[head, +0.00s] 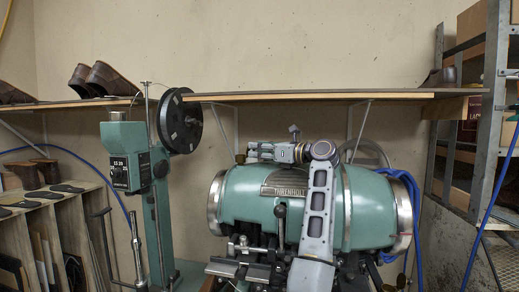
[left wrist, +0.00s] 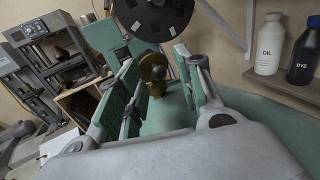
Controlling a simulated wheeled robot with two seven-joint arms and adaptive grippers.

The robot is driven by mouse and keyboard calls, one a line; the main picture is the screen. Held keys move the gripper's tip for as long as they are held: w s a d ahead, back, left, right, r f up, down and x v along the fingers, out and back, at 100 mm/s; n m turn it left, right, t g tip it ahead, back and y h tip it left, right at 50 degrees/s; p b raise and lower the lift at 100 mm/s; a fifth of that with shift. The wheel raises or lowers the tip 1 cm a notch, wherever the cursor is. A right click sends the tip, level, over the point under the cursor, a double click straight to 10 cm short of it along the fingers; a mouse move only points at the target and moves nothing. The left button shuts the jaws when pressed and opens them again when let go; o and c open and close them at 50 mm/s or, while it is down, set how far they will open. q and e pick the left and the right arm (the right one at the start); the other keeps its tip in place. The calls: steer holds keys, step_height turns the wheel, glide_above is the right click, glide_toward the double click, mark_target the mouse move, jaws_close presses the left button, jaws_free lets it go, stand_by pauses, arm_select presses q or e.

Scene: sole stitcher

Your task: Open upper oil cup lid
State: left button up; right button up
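A small brass oil cup (left wrist: 156,88) with a rounded brass lid (left wrist: 152,66) stands on the green machine. In the left wrist view it shows between the two fingers of my left gripper (left wrist: 157,76). The fingers are spread apart, one on each side of the cup, with a visible gap around it; I cannot tell if either touches it. I cannot tell whether the lid is raised or closed. In the head view my left gripper (head: 262,151) lies just above the top of the green stitcher body (head: 245,195), and the cup is mostly hidden there. My right gripper is not in view.
A black reel (head: 180,121) on a green post stands left of the stitcher. A wooden shelf (head: 320,95) runs along the wall above the gripper. Oil (left wrist: 269,44) and dye (left wrist: 304,55) bottles stand on a ledge. A metal rack (head: 490,100) is at the right.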

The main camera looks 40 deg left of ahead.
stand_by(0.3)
arm_select(q)
jaws_close()
steer(key=shift+a+r, duration=0.1)
steer(key=shift+s+a+r+n+h+p, duration=0.1)
steer(key=shift+r+n+h+p, duration=0.3)
steer(key=shift+h, duration=0.3)
steer(key=shift+s+a+r+t+h+p, duration=0.1)
steer(key=shift+a+r+t+h+p, duration=0.15)
steer(key=shift+h+p, duration=0.55)
steer(key=shift+s+a+n+h, duration=0.1)
steer(key=shift+n+h, duration=0.2)
steer(key=shift+h, duration=0.1)
